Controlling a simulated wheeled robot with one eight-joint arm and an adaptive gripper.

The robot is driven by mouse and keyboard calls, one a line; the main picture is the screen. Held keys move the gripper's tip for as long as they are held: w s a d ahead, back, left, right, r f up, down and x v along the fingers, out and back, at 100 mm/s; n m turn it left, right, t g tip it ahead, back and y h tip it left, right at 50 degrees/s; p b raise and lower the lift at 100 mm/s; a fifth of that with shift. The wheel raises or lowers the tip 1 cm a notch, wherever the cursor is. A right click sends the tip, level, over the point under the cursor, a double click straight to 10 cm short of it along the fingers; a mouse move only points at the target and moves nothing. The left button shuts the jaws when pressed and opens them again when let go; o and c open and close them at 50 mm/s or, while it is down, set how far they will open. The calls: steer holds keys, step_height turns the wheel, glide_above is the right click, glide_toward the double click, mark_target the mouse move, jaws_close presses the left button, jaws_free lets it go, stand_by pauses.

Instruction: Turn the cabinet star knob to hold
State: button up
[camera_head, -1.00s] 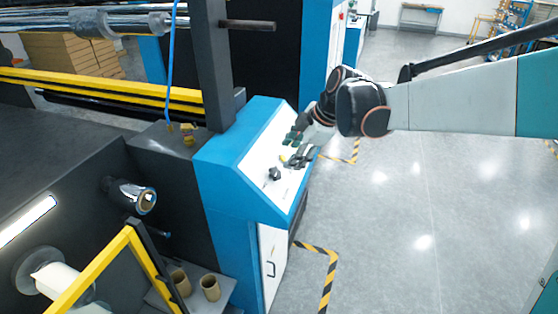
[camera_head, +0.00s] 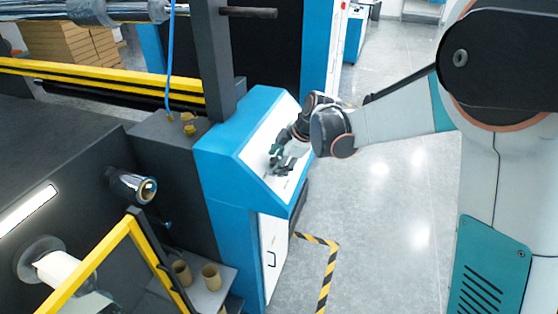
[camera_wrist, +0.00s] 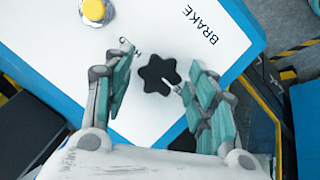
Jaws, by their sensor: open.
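The black star knob (camera_wrist: 158,73) sits on the white sloped panel (camera_wrist: 68,64) of the blue cabinet (camera_head: 230,170), near the word BRAKE. In the wrist view my gripper (camera_wrist: 158,70) is open, with one teal-padded finger on each side of the knob. The right fingertip is close to the knob's right side; I cannot tell whether it touches. The left finger stands apart from it. In the head view my gripper (camera_head: 278,160) is over the lower part of the panel and hides the knob. No "hold" mark is readable.
A yellow button (camera_wrist: 95,10) is on the panel at the upper left of the wrist view. A dark upright post (camera_head: 213,65) stands behind the cabinet. Cardboard cores (camera_head: 211,277) stand low at its left. The floor to the right is clear.

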steer(key=c, duration=1)
steer(key=shift+c, duration=0.2)
